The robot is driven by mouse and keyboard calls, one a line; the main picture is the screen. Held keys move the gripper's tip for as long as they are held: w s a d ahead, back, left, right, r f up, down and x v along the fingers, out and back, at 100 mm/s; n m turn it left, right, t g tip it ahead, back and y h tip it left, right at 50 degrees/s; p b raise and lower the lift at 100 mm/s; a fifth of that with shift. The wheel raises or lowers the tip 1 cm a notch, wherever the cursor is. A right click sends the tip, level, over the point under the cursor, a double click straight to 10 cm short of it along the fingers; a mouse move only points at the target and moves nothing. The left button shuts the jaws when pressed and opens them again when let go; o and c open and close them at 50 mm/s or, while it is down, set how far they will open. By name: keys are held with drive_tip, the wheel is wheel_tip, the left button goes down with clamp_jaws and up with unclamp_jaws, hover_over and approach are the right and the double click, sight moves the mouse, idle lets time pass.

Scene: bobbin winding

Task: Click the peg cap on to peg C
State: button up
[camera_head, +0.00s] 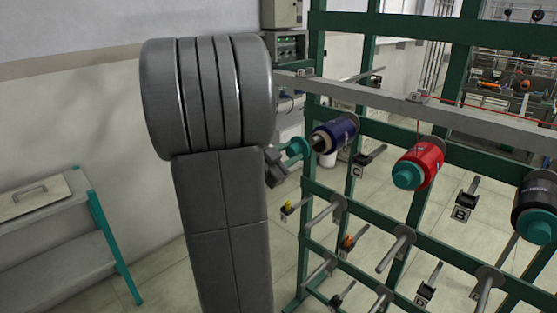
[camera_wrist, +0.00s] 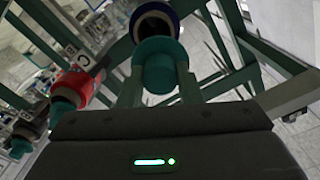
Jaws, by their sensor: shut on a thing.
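My gripper (camera_head: 284,158) is shut on the teal peg cap (camera_head: 297,147), just left of the blue spool (camera_head: 338,131). The spool sits on the upper row of the green rack, beside the label C (camera_head: 357,171). Its dark near end (camera_head: 318,144) faces the cap, with a small gap seeming to lie between them. In the wrist view, my gripper (camera_wrist: 158,80) has a finger on each side of the cap (camera_wrist: 154,70). The blue spool's dark end (camera_wrist: 154,27) shows just beyond it. The peg tip is hard to make out.
A red spool (camera_head: 425,155) and a black spool (camera_head: 538,200), both with teal caps, sit further right. Bare pegs (camera_head: 397,249) stick out below. A grey rail (camera_head: 380,98) runs above the spools. A shelf unit (camera_head: 60,240) stands at the left.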

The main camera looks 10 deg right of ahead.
sight(302, 147)
drive_tip(key=shift+a, duration=0.1)
drive_tip(key=shift+p+x, duration=0.3)
drive_tip(key=shift+x, duration=2.55)
drive_tip(key=shift+w+d, duration=0.25)
drive_tip(key=shift+d, duration=0.15)
drive_tip(key=o, duration=1.2)
drive_tip(key=b+v, duration=0.2)
drive_tip(key=v, duration=1.2)
drive_tip(key=shift+d, duration=0.1)
